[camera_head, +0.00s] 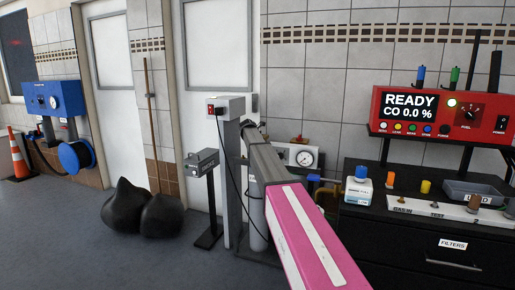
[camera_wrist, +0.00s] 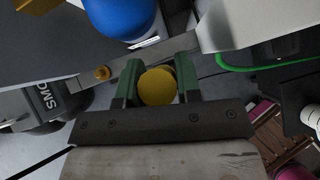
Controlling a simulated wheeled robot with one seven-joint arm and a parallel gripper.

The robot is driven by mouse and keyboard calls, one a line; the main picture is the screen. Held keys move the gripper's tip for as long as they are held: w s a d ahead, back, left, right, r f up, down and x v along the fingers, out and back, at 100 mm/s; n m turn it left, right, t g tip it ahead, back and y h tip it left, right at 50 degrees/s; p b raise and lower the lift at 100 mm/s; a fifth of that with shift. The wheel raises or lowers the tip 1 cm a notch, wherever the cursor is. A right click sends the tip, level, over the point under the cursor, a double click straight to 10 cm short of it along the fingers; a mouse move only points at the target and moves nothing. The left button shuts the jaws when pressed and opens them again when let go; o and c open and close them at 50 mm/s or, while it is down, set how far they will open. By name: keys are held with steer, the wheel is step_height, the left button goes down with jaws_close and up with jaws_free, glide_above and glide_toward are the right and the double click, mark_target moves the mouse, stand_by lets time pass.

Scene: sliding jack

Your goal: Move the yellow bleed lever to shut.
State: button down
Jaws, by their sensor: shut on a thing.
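In the wrist view a round yellow knob (camera_wrist: 158,88), which looks like the end of the bleed lever, sits between the two green fingers of my gripper (camera_wrist: 157,66). The gripper is shut on it, with a finger on each side. The rest of the lever is hidden, and I cannot tell its angle. In the head view my pink arm reaches toward the grey column (camera_head: 233,170) and the gauge box (camera_head: 302,157); my gripper is not clearly visible there.
A green hose (camera_wrist: 250,66) lies to the right. A black cabinet (camera_head: 410,240) stands right of my arm; black bags (camera_head: 142,210) lie left.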

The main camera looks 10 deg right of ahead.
steer(key=shift+w, duration=0.1)
stand_by(0.3)
steer(key=c, duration=0.8)
jaws_free()
steer(key=v, duration=1)
steer(key=shift+a+r, duration=0.15)
steer(key=shift+r, duration=0.15)
